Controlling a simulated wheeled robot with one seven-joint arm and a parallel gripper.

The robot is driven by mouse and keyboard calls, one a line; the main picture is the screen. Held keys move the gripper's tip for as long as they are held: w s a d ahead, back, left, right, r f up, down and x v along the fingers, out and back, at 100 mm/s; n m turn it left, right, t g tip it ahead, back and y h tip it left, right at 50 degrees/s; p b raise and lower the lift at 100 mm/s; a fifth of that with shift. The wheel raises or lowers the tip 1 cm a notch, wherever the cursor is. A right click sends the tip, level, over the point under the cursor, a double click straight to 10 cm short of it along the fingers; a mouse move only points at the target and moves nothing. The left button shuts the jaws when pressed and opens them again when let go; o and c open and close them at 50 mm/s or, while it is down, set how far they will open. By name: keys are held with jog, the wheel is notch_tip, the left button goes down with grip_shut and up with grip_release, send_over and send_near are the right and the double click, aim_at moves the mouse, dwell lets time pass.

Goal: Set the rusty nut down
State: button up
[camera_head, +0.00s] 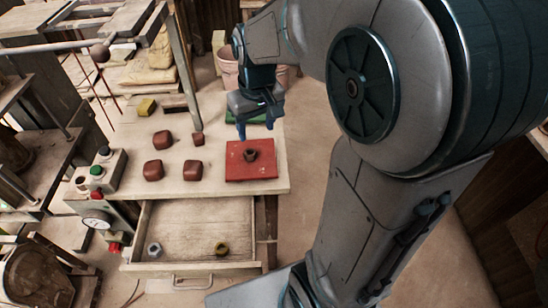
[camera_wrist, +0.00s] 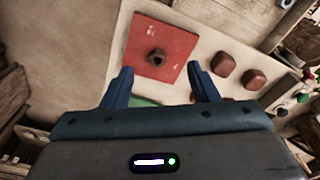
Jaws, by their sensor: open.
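The rusty nut (camera_head: 251,155) sits on the red square mat (camera_head: 234,173) near the right front corner of the bench. In the wrist view the nut (camera_wrist: 156,58) stands on the mat (camera_wrist: 183,41), ahead of and between my fingers. My gripper (camera_head: 256,130) is open and empty, behind and above the mat. Its two blue fingers (camera_wrist: 160,72) are spread wide and apart from the nut.
Several dark red blocks (camera_head: 153,171) lie left of the mat. A green mat (camera_head: 232,118) lies partly under my gripper. The drawer (camera_head: 190,216) stands open with a grey nut (camera_head: 155,249) and a brass nut (camera_head: 221,249). A control box (camera_head: 99,176) stands at left.

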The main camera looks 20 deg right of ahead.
jog(key=s+r+m+t, duration=0.1)
jog(key=s+t, duration=0.1)
jog(key=s, duration=1.1)
jog(key=shift+s+r+m, duration=0.15)
jog(key=shift+s+m, duration=0.1)
jog(key=shift+m, duration=0.15)
jog(key=c, duration=0.3)
jog(key=shift+a, duration=0.15)
jog(key=shift+c, duration=0.4)
